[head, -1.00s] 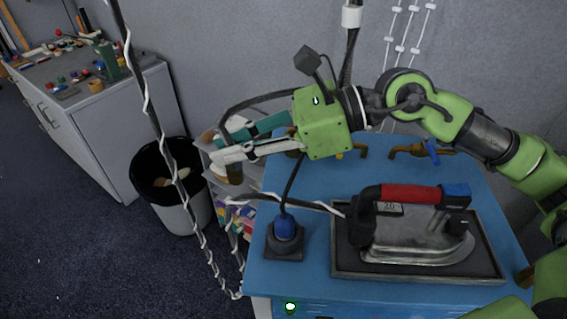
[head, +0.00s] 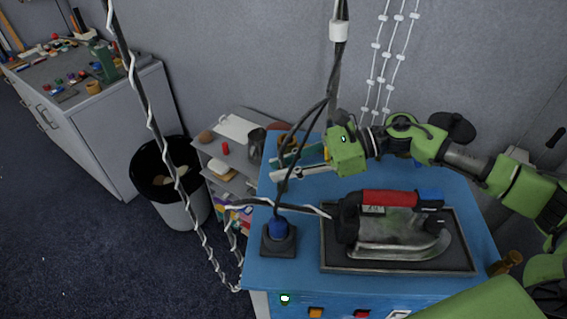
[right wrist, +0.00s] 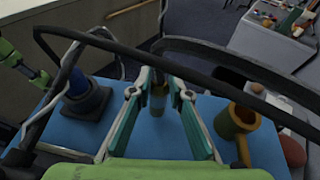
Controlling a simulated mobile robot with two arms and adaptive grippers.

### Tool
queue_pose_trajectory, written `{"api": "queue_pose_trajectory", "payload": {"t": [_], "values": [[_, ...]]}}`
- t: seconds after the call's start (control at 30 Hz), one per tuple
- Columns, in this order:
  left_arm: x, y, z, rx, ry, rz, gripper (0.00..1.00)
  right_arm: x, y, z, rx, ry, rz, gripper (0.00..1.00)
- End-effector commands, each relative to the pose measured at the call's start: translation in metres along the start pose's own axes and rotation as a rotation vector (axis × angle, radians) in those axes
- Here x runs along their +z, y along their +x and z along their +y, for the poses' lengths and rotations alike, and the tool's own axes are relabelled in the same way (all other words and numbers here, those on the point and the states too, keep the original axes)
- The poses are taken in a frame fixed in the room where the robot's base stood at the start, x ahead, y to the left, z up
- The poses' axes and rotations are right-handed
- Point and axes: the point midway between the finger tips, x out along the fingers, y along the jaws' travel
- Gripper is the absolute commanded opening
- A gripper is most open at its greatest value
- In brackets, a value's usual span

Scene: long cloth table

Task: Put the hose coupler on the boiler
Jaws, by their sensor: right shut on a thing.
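My right gripper (head: 276,168) is over the far left part of the blue boiler unit (head: 290,277), fingers pointing left. In the right wrist view (right wrist: 158,95) it is shut on the hose coupler, a small brass-and-dark cylinder (right wrist: 158,103) held upright between the fingertips. In the head view dark hoses cross in front of the fingertips and hide the coupler. A brass fitting (right wrist: 236,121) stands right of the fingers in the wrist view. Whether the coupler touches any fitting cannot be told. My left gripper is not in view.
A steam iron (head: 385,235) rests on a dark tray (head: 400,268) on the blue top. A blue plug on a black base (head: 279,240) stands at its left. Loose hoses hang around the gripper. A shelf (head: 235,185) and a bin (head: 180,205) stand left of the unit.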

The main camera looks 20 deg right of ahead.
Motion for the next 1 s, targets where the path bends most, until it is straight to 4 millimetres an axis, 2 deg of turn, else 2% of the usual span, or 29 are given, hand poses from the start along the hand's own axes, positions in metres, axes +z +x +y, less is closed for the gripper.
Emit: {"api": "queue_pose_trajectory", "payload": {"t": [0.03, 0.1, 0.53, 0.57, 0.6, 1.0], "values": [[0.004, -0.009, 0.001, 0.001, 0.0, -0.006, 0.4, 0.0, 0.0, -0.001, -0.001, 0.003, -0.003, 0.0], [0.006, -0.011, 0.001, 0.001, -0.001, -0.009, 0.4, -0.005, 0.002, -0.001, -0.002, 0.002, -0.003, 0.0], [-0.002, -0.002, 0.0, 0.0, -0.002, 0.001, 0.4, -0.013, 0.005, -0.001, -0.003, -0.002, -0.002, 0.0], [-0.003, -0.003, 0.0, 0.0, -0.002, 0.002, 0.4, -0.012, 0.005, -0.001, -0.003, -0.002, -0.001, 0.23], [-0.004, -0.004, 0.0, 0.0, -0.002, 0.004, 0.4, -0.012, 0.004, -0.001, -0.002, -0.002, -0.001, 0.33], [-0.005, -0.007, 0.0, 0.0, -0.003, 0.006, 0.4, -0.009, 0.004, -0.001, -0.003, -0.002, -0.001, 0.34]]}}
